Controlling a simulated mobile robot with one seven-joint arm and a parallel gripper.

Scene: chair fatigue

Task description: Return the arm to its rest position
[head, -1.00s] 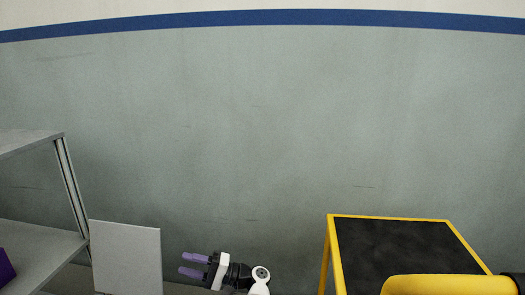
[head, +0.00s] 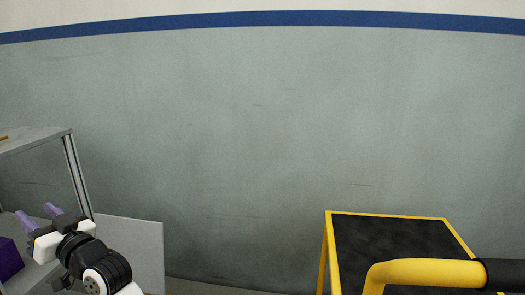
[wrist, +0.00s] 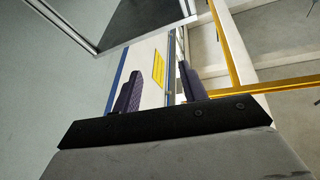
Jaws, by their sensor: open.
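My gripper (head: 37,214) is at the lower left of the head view, in front of the grey shelf unit (head: 78,175). Its two purple fingers are apart and point up and to the left, with nothing between them. In the wrist view the fingers of my gripper (wrist: 158,88) also stand apart and empty. The white wrist and black joints of my arm run down to the bottom edge of the head view. The rest of the arm is out of frame.
A purple box (head: 9,259) sits on the shelf close to my gripper. A pale panel (head: 140,250) stands behind my arm. At right are a yellow-framed black-topped stand (head: 390,235) and a yellow bar with a black end (head: 425,270). The floor between shows little.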

